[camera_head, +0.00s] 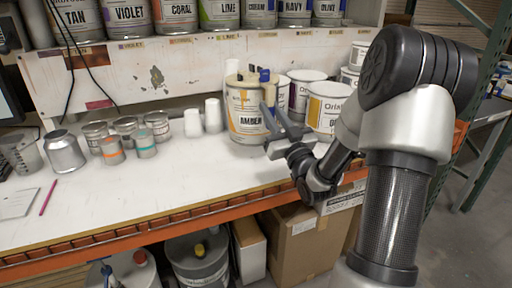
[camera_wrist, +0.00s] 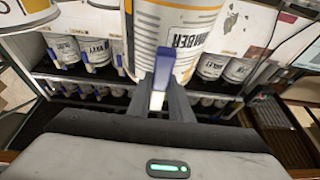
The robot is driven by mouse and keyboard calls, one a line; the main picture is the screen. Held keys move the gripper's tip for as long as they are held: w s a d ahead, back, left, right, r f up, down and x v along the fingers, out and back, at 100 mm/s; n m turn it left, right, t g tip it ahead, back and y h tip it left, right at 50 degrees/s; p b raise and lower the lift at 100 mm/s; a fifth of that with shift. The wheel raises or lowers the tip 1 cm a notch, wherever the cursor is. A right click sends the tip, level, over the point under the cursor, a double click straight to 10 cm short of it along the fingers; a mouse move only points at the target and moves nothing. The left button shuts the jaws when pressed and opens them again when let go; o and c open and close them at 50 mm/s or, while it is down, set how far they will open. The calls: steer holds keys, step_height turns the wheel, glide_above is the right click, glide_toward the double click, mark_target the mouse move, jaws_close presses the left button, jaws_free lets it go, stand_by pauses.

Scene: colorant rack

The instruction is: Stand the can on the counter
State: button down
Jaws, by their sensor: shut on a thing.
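The amber can (camera_head: 243,104), white with a yellow-striped label reading AMBER, looks upright over the back middle of the white counter (camera_head: 170,190) in the head view. I cannot tell whether its base touches the counter. My gripper (camera_head: 273,116) reaches it from the right and is shut at its near side. In the wrist view the can (camera_wrist: 178,28) fills the top middle. My gripper's fingers (camera_wrist: 165,92) close around a blue and white piece in front of the can, which looks like its handle. The fingers hide part of the can's right side.
White buckets (camera_head: 328,106) stand close to the can's right. Two white cups (camera_head: 203,118) stand just left of it. Several small tins (camera_head: 126,128) and a silver can (camera_head: 64,152) are farther left. A shelf of paint cans (camera_head: 176,14) is above. The counter's front middle is clear.

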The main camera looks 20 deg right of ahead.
mark_target(273, 99)
steer(key=shift+s+d+r+t+p, duration=0.2)
steer(key=shift+r+p, duration=0.35)
steer(key=shift+r, duration=0.2)
steer(key=shift+s+d+r+t+p, duration=0.15)
steer(key=shift+r+p, duration=0.35)
steer(key=shift+r, duration=0.25)
step_height(273, 99, down, 10)
steer(key=b, duration=0.1)
steer(key=shift+b, duration=0.35)
steer(key=c, duration=2)
jaws_free()
steer(key=shift+s+a+f, duration=0.1)
steer(key=shift+s+f, duration=0.05)
steer(key=shift+f, duration=0.25)
steer(key=shift+c, duration=0.2)
steer(key=o, duration=0.4)
steer(key=shift+c, duration=0.2)
steer(key=shift+o, duration=0.3)
steer(key=shift+r, duration=0.1)
steer(key=b+v, duration=0.1)
steer(key=v, duration=1)
steer(key=shift+s, duration=0.45)
